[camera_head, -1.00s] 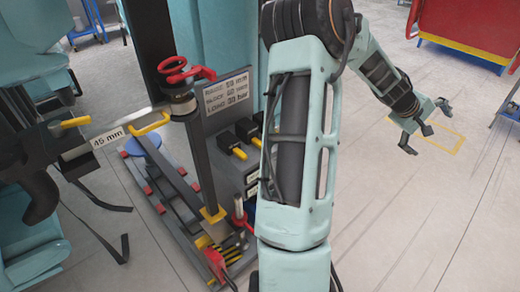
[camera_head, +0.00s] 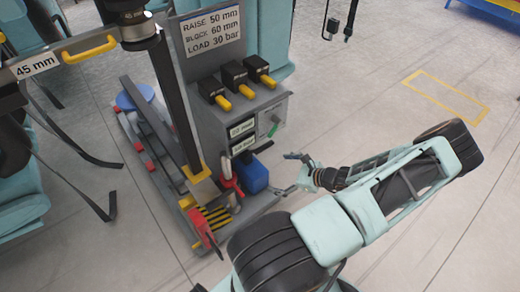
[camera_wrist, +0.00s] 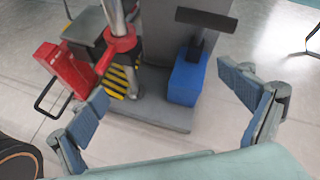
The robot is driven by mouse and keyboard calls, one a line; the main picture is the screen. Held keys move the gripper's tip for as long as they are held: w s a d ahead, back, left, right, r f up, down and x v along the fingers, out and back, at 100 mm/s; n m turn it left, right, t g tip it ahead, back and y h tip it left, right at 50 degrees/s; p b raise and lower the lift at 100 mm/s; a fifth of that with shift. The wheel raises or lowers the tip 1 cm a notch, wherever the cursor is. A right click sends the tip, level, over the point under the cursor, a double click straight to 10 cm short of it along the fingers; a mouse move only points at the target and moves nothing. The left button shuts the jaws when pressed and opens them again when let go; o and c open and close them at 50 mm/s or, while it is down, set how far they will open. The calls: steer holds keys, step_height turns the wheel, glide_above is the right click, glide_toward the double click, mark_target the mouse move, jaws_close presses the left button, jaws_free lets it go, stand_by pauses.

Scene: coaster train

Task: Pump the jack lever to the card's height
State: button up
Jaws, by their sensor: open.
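The card (camera_head: 211,33) on the grey cart reads RAISE 50 mm, BLOCK 60 mm, LOAD 30 bar. The jack's dark upright column (camera_head: 172,95) stands left of it. At its foot is a red part (camera_head: 203,229) with a black bar handle, seen larger in the wrist view (camera_wrist: 65,70). A blue box (camera_head: 253,176) with a dark T-shaped handle (camera_wrist: 203,22) above it stands beside the post. I cannot tell for sure which part is the pump lever. My gripper (camera_head: 288,173) is open and empty, right of the blue box; its fingers (camera_wrist: 165,90) spread below these parts in the wrist view.
Several black blocks with yellow handles (camera_head: 234,78) sit on the cart's top. A 45 mm label (camera_head: 36,66) is on a bar at upper left. Black straps hang at left. The floor at right, with a yellow outline (camera_head: 440,95), is clear.

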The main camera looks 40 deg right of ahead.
mark_target(263, 148)
steer(key=w+d+r+m+t+h, duration=0.2)
steer(key=w+d+r+m, duration=0.1)
steer(key=w+d+m, duration=0.15)
steer(key=shift+n, duration=0.35)
steer(key=b+x, duration=0.4)
steer(key=x, duration=0.6)
steer(key=shift+d, duration=0.1)
